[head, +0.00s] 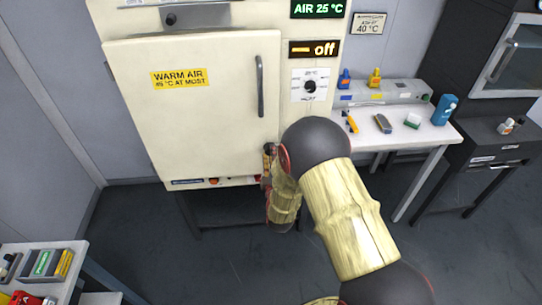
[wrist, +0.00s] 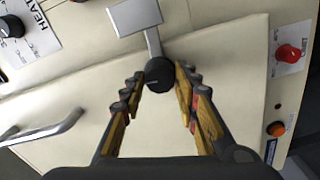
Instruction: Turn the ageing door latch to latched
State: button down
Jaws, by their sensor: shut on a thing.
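The ageing door is the cream door (head: 200,115) with the yellow warm air label, and it looks closed in the head view. Its latch shows in the wrist view as a round black knob (wrist: 159,74) on a grey arm (wrist: 152,42) that ends in a flat grey plate (wrist: 133,17). My gripper (wrist: 161,82) has one finger on each side of the black knob and is shut on it. In the head view my gripper (head: 267,160) is at the door's lower right edge, where it and my arm hide the latch.
The door handle (head: 260,86) stands out above my gripper; it also shows in the wrist view (wrist: 50,130). A red knob (wrist: 288,54) and an orange button (wrist: 276,129) are at the right in the wrist view. A white bench (head: 440,133) with small items stands right of the cabinet.

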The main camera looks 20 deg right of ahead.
jog(key=shift+n, duration=0.5)
jog(key=c, duration=1.3)
grip_release()
jog(key=v, duration=1.2)
